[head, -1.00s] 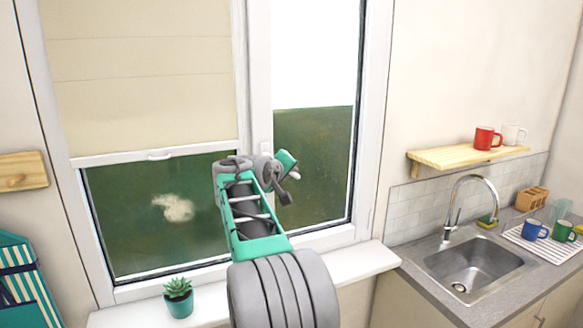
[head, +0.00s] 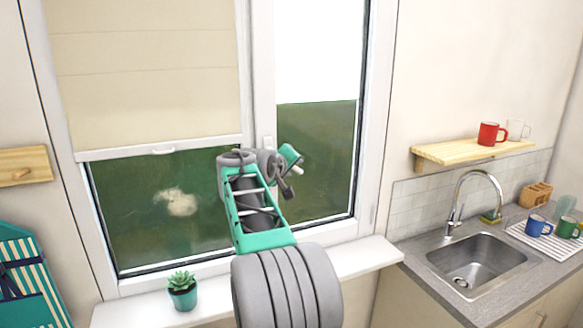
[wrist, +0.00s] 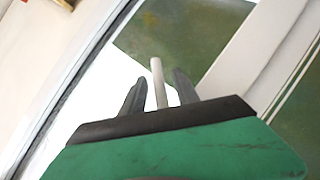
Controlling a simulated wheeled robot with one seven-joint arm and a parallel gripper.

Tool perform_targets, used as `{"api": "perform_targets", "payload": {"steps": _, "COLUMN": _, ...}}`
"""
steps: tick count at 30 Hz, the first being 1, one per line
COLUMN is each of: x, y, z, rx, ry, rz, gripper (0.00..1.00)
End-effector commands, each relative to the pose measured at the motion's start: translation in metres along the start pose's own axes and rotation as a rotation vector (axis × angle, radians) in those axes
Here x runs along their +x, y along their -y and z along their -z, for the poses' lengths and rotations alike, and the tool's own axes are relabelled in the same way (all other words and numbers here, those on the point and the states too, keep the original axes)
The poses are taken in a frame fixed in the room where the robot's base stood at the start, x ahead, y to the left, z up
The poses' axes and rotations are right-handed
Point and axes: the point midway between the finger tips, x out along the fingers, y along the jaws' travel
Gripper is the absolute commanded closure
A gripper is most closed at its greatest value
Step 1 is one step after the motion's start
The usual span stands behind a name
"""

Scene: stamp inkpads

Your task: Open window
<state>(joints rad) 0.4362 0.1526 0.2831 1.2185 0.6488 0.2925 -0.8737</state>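The window's right pane (head: 317,130) has a white frame, with a pale handle mount (head: 268,128) on the middle upright. My gripper (head: 291,170) is in front of this pane, just right of the upright. In the wrist view its two dark fingers (wrist: 160,90) are apart, with a slim pale rod, apparently the handle lever (wrist: 158,80), between them. Gaps show on both sides of the rod, so the grip is not closed on it. A small pale tip also shows by the gripper in the head view. My arm hides the rest of the handle. The right pane looks closed.
A potted succulent (head: 183,290) stands on the white sill (head: 355,260) left of my arm. A blind (head: 145,75) covers the upper left pane. At right are a wooden shelf (head: 460,152) with mugs, a faucet (head: 468,190) and a sink (head: 472,262).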

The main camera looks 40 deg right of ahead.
Motion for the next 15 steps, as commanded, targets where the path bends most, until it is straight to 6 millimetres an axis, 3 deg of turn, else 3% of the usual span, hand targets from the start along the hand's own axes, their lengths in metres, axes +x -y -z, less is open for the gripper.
{"api": "perform_targets", "payload": {"steps": 4, "x": -0.014, "y": 0.001, "z": 0.001, "rx": 0.001, "ry": -0.004, "rz": -0.001, "gripper": 0.63}}
{"api": "perform_targets", "payload": {"steps": 12, "x": -0.067, "y": 0.002, "z": 0.000, "rx": 0.000, "ry": -0.004, "rz": 0.001, "gripper": 0.63}}
{"api": "perform_targets", "payload": {"steps": 15, "x": -0.076, "y": 0.001, "z": 0.000, "rx": 0.000, "ry": -0.002, "rz": 0.001, "gripper": 0.63}}
